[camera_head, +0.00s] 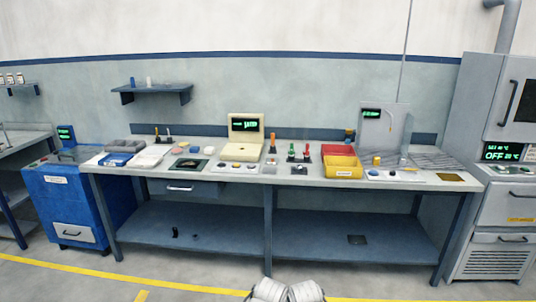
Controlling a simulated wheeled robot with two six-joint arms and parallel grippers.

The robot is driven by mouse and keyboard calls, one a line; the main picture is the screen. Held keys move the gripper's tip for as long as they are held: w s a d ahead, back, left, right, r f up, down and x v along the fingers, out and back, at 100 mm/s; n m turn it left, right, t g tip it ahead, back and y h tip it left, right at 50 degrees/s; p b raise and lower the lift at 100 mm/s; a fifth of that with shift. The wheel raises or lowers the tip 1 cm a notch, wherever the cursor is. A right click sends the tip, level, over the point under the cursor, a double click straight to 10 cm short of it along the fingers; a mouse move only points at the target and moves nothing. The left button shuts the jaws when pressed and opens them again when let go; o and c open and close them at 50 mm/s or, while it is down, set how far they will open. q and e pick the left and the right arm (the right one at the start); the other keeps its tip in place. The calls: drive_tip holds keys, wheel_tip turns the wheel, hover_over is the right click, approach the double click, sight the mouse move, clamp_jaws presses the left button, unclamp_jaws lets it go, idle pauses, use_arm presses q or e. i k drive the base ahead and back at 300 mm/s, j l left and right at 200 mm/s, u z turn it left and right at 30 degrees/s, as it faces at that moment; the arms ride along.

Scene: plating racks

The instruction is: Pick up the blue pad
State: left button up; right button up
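No gripper fingers show in the head view. Two pale rounded parts of mine show at the bottom edge, away from the bench, and nothing is seen held.
The workbench (225,179) also bears white sheets (150,156), a cream device (246,137), red and yellow bins (342,168) and upright-handled tools. A blue cabinet (66,210) stands left and a grey oven unit (505,200) right. Open floor lies in front.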

sight(193, 150)
drive_tip(key=i+j+z, duration=0.1)
drive_tip(key=i, duration=0.4)
drive_tip(key=i+j+z, duration=0.1)
drive_tip(key=i, duration=0.4)
drive_tip(key=i+j, duration=0.25)
drive_tip(key=i, duration=0.25)
drive_tip(key=i+j, duration=0.25)
drive_tip(key=j, duration=0.15)
drive_tip(key=i+j+z, duration=0.15)
drive_tip(key=j, duration=0.25)
drive_tip(key=i+j, duration=0.4)
drive_tip(key=j, duration=0.3)
drive_tip(key=i+j+z, duration=0.1)
drive_tip(key=j, duration=0.7)
drive_tip(key=i, duration=0.4)
